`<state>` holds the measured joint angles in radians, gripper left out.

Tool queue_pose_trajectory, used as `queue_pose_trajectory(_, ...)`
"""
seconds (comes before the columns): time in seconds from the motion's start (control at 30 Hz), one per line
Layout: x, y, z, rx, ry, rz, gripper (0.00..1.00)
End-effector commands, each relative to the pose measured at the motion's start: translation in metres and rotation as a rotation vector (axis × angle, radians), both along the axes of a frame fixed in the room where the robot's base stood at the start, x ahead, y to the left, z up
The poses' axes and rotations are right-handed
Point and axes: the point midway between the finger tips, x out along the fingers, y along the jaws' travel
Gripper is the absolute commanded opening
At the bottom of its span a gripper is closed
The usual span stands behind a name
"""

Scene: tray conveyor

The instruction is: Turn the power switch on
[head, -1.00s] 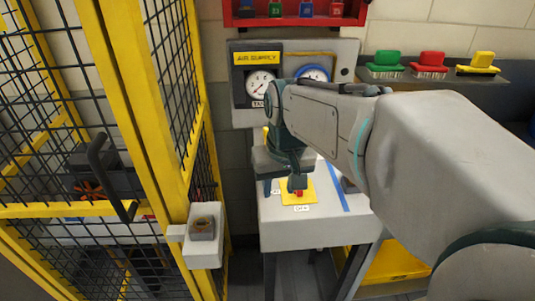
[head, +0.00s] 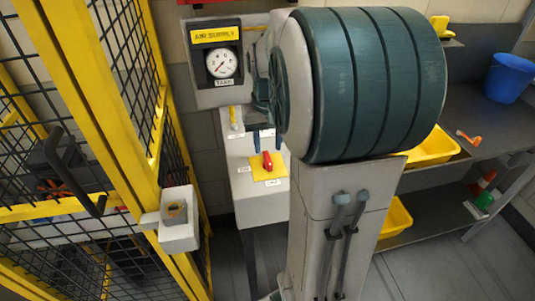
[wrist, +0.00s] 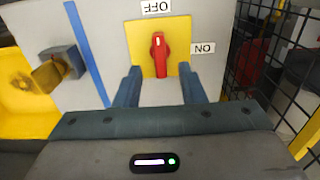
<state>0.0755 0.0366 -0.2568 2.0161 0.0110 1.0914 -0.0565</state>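The power switch is a red rotary knob (wrist: 158,55) on a yellow plate (wrist: 177,32), on the front of a light grey box. In the wrist view its handle stands upright, its white mark at the top toward the OFF label (wrist: 157,7); the ON label (wrist: 202,48) is at right. In the head view the red knob (head: 267,161) on its yellow plate (head: 259,175) is in the open below my gripper (head: 263,141). In the wrist view my gripper (wrist: 160,78) is open, blue-grey fingers apart on either side below the knob, holding nothing.
A yellow mesh fence (head: 100,100) with a black handle and a small grey box (head: 179,235) stands at left. The air supply panel (head: 217,84) is behind. At right are shelves with yellow bins (head: 433,150) and a blue bucket (head: 509,77).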

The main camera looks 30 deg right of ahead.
Motion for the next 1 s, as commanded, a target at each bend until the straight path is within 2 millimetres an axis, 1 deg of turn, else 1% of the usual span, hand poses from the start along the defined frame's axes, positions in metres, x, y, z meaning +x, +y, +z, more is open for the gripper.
queue_pose_trajectory(0.03, -0.001, 0.000, -0.010, 0.001, 0.004, 0.000, 0.36)
queue_pose_trajectory(0.1, -0.001, 0.000, -0.021, 0.001, 0.003, 0.000, 0.36)
queue_pose_trajectory(0.2, 0.000, 0.000, -0.033, 0.000, 0.001, 0.001, 0.36)
queue_pose_trajectory(0.3, 0.000, 0.000, -0.041, 0.000, 0.000, 0.001, 0.36)
queue_pose_trajectory(0.43, 0.000, 0.000, -0.045, -0.001, 0.000, 0.001, 0.36)
queue_pose_trajectory(0.63, 0.000, 0.000, -0.045, 0.000, -0.001, 0.001, 0.36)
queue_pose_trajectory(0.67, 0.000, 0.000, -0.045, 0.000, -0.001, 0.001, 0.34)
queue_pose_trajectory(0.7, 0.000, 0.000, -0.045, 0.000, -0.001, 0.001, 0.22)
queue_pose_trajectory(0.77, 0.000, 0.000, -0.045, 0.000, -0.001, 0.001, 0.06)
queue_pose_trajectory(0.8, 0.000, 0.000, -0.045, 0.000, -0.001, 0.001, 0.00)
queue_pose_trajectory(1.0, 0.000, 0.000, -0.044, 0.000, -0.001, -0.003, 0.00)
